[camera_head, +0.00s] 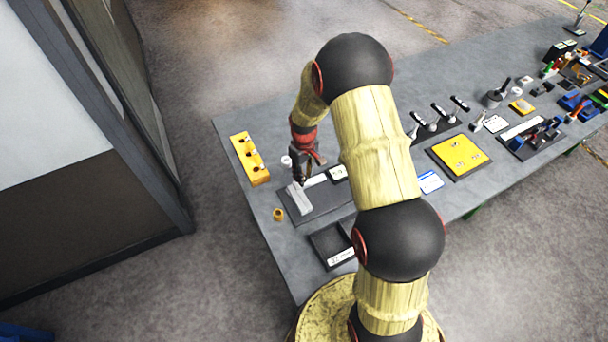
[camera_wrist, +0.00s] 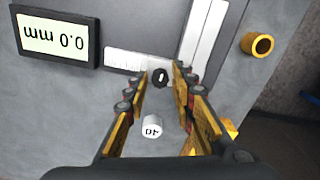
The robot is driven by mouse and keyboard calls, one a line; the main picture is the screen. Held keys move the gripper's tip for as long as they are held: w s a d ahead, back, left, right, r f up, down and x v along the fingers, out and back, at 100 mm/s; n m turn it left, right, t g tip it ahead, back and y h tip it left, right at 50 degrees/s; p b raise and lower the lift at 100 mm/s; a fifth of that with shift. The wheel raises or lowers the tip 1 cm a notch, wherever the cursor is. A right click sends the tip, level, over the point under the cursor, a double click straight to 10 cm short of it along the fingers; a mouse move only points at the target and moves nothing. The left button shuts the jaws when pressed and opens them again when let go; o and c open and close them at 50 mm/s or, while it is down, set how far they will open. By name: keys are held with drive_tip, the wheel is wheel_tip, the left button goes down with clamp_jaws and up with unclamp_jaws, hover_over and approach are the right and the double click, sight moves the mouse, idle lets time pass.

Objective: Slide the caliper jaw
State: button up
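The caliper lies on a dark board, with a light metal jaw block (camera_head: 300,198) near the board's left end. The two light jaw bars also show in the wrist view (camera_wrist: 205,42). A display (camera_wrist: 55,38) reads 0.0 mm, upside down in the wrist view; it also shows in the head view (camera_head: 338,173). A pale scale strip (camera_wrist: 123,60) runs between display and jaws. A small black knob (camera_wrist: 160,77) shows between my fingertips. My gripper (camera_wrist: 160,70) is open, its fingers either side of the knob with small gaps visible. It also points down over the caliper in the head view (camera_head: 302,182).
A white cylinder marked 40 (camera_wrist: 152,128) stands near the board. A brass ring (camera_wrist: 257,44) lies past the jaws. A yellow block (camera_head: 250,158) is at the table's left edge, a black tray (camera_head: 327,239) in front. Many tools crowd the right side.

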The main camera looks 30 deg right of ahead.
clamp_jaws()
idle(0.6)
